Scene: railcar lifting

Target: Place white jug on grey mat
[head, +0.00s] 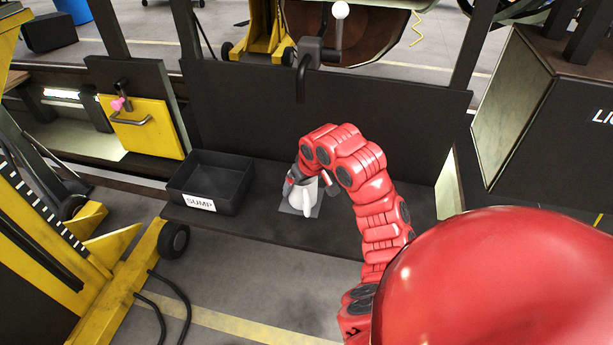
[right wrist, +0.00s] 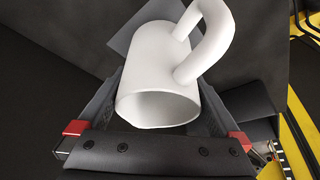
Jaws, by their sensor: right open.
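The white jug (head: 304,196) stands on the grey mat (head: 287,208) on the dark shelf. In the right wrist view the jug (right wrist: 160,75) shows its open mouth toward the camera and its handle at the upper right. A corner of the mat (right wrist: 124,38) shows behind it. My right gripper (head: 308,184) is at the jug, with its fingers open on either side of the body; in the right wrist view the gripper (right wrist: 160,88) has the jug between its fingers. Whether a finger touches the jug I cannot tell. My left gripper is not in view.
A black tray labelled SUMP (head: 213,183) stands left of the mat on the shelf (head: 250,232). A dark upright panel (head: 240,110) rises behind, with a yellow panel (head: 143,127) at the left. Yellow lifting gear (head: 110,265) stands at the front left. The shelf is bare just left of the mat.

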